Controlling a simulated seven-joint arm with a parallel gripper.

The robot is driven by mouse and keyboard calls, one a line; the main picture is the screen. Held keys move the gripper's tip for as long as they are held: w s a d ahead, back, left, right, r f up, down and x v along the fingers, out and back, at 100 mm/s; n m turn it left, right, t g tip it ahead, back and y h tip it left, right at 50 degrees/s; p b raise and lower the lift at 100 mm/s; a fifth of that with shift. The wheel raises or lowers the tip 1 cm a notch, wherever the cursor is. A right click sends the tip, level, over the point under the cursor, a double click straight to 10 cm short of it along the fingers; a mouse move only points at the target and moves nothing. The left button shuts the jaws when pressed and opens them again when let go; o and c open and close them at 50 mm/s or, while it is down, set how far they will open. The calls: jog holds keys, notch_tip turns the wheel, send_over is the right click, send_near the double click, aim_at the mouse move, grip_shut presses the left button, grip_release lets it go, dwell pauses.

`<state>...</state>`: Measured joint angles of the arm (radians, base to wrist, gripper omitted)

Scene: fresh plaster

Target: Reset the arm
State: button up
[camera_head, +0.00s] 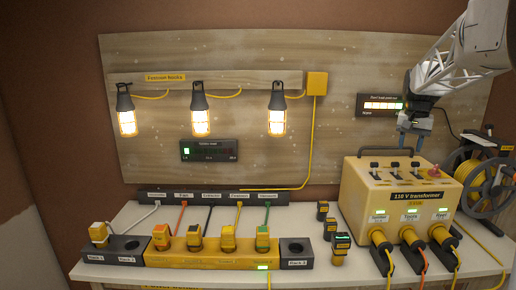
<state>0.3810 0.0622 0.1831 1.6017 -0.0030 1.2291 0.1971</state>
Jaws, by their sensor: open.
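My arm (462,50) reaches in from the upper right with its gripper pointing down. My gripper (411,144) is open, with nothing seen between its fingers. It appears over the back part of the yellow 110 V transformer box (368,205), above the black switches (395,171) on its top. I cannot tell the exact gap between the fingertips and the switches. A red knob (435,171) sits on the box top to the right of the switches.
Yellow plugs (380,240) and cables leave the box front. A cable reel (471,175) stands right. A yellow socket strip (213,258) holds several plugs; small black-and-yellow blocks (340,243) stand beside it. Lit lamps (199,121) hang on the back board (150,70).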

jog(key=s+a+f+n, duration=0.2)
jog(key=s+a+n, duration=0.1)
jog(key=s+a, duration=1.55)
jog(key=s+a+f+n, duration=0.1)
jog(key=s+a+f, duration=0.2)
jog(key=s, duration=0.5)
jog(key=s+a+f+n+t, duration=0.1)
jog(key=s+a+f, duration=0.2)
jog(key=s+f, duration=0.2)
jog(key=s+a+f+n, duration=0.1)
jog(key=s+a+f, duration=0.2)
jog(key=s, duration=0.8)
jog(key=shift+a+f+t, duration=0.4)
jog(key=shift+a, duration=0.1)
